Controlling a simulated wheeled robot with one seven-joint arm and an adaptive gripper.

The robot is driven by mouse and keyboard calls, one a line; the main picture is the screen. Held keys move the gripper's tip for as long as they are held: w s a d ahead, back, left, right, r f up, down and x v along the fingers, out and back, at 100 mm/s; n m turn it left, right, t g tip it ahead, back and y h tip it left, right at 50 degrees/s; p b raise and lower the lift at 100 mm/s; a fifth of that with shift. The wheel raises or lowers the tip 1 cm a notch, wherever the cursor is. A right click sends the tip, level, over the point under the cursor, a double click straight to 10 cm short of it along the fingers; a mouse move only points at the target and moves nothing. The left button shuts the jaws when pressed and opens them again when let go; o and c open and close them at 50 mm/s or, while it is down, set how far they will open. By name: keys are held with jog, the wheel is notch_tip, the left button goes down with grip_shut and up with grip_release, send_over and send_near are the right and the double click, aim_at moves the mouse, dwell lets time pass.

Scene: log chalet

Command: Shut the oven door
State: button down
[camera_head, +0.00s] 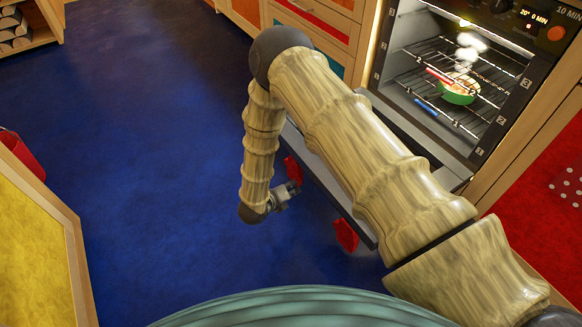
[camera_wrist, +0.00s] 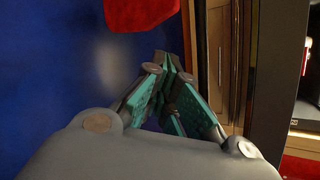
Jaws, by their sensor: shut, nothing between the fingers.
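The oven (camera_head: 455,85) is at the upper right of the head view, its lit cavity open to view. Its door (camera_head: 328,192) is folded down and juts out over the floor, largely hidden behind my arm. Red handle pieces (camera_head: 346,236) show along the door's outer edge. My gripper (camera_head: 290,188) is beside that outer edge, close to the upper red piece; whether they touch is unclear. In the wrist view my gripper (camera_wrist: 170,68) has its teal-padded fingers closed together and empty. A red piece (camera_wrist: 140,12) shows just beyond them.
A green pan (camera_head: 459,90) with steaming food is on the oven rack. Drawers (camera_head: 318,22) stand beyond the oven. A yellow-panelled cabinet (camera_head: 35,230) and a red bin (camera_head: 20,153) are at left. The blue floor (camera_head: 150,130) between is clear.

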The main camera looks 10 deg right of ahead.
jog(key=w+a+r+m+g+h, duration=0.25)
jog(key=a+r+m, duration=0.4)
jog(key=m, duration=0.75)
jog(key=w+d+f+m+h+b, duration=0.1)
jog(key=w+d+b, duration=0.2)
jog(key=d+b, duration=0.3)
jog(key=shift+d+f+g, duration=0.15)
jog(key=shift+d+g, duration=0.2)
jog(key=shift+d, duration=0.15)
